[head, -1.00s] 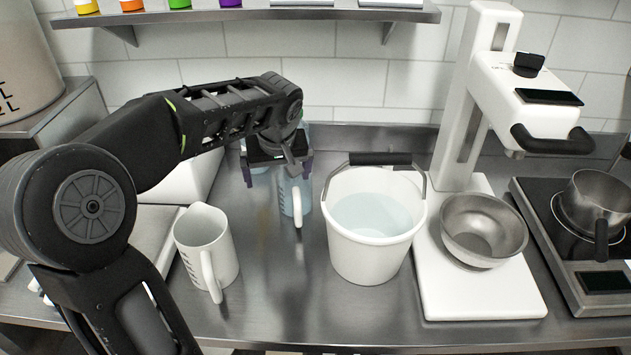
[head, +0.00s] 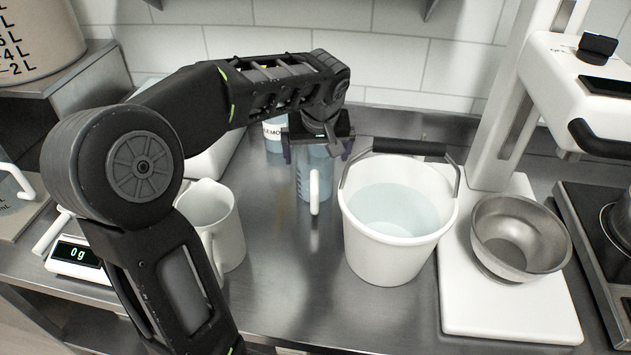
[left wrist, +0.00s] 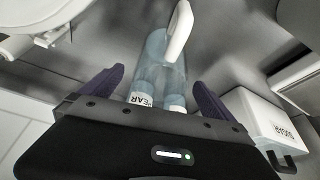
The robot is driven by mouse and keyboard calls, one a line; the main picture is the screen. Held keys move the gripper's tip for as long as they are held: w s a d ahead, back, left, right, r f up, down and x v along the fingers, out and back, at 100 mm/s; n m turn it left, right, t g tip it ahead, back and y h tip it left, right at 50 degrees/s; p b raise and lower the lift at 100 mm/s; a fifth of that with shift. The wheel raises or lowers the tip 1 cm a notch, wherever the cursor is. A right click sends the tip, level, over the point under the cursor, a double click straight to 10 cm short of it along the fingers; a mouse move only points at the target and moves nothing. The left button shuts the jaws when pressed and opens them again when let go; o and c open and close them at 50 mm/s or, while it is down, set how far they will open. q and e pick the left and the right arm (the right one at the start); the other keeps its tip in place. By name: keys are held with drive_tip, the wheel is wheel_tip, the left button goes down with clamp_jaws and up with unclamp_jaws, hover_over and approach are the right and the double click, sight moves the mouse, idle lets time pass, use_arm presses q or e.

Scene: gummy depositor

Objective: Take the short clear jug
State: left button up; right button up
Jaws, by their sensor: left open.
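A clear bluish jug (head: 312,178) with measuring marks and a white handle stands on the steel counter, left of the white bucket. It also shows in the left wrist view (left wrist: 160,62), its handle at the top. My left gripper (head: 318,153) is open above and behind it in the head view; the gripper partly hides its upper part. In the left wrist view the open fingers (left wrist: 157,88) lie on either side of the jug's lower picture area, with gaps visible. I cannot tell how deep they reach. My right gripper is not in view.
A white opaque jug (head: 208,218) stands to the left, partly behind my arm. A bucket of water (head: 385,255) is close on the right. Labelled bottles (head: 274,135) stand behind. A scale (head: 75,258) reads 0 g. A metal bowl (head: 515,240) sits further right.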

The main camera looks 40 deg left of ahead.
sight(315, 161)
use_arm(q)
drive_tip(key=x, duration=0.2)
drive_tip(key=shift+a+f, duration=0.15)
drive_tip(key=shift+f, duration=0.05)
idle(0.4)
drive_tip(key=p+x, duration=0.2)
drive_tip(key=x, duration=0.3)
drive_tip(key=shift+w+a+f, duration=0.1)
drive_tip(key=shift+f, duration=0.05)
idle(0.4)
drive_tip(key=c, duration=1.4)
